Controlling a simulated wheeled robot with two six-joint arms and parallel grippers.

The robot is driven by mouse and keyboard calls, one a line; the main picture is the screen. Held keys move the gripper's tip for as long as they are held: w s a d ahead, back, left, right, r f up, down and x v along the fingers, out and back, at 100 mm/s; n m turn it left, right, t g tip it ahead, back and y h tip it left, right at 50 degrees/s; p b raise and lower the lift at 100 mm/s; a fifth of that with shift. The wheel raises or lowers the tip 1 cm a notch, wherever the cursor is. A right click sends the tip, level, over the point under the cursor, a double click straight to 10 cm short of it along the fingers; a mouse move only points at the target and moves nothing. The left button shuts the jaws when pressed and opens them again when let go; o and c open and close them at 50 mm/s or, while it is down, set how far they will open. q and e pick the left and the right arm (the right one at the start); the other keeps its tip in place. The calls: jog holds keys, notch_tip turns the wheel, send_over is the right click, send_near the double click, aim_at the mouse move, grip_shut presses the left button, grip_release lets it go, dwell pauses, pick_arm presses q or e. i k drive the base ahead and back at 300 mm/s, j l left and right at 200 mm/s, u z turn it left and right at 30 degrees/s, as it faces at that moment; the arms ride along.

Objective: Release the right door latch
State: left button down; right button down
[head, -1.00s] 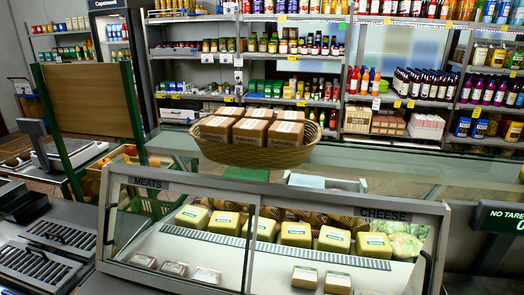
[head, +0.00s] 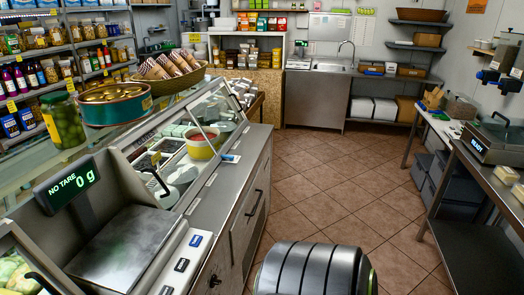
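No door latch can be made out for certain in the head view. The steel service counter (head: 222,205) runs away from me on the left, with a dark bar handle (head: 254,203) on its side front. A small dark knob-like part (head: 214,281) sits low on the near end of that front; I cannot tell whether it is a latch. A black curved handle (head: 40,283) shows on the glass case at the bottom left. Neither of my grippers is in view.
A scale (head: 120,250) with a display reading 0 g (head: 68,187) stands on the counter. A tiled floor aisle (head: 335,185) is open in the middle. A steel table (head: 490,190) with a dark machine (head: 494,138) stands right. A sink unit (head: 318,95) is at the back.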

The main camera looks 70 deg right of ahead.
aim_at(231, 157)
jog(key=l+z, duration=0.85)
jog(key=l, duration=0.2)
jog(key=l+z, duration=0.45)
jog(key=i+l, duration=0.1)
jog(key=l, duration=0.2)
jog(key=i+l, duration=0.1)
jog(key=l, duration=0.25)
jog(key=i+l, duration=0.15)
jog(key=l, duration=0.15)
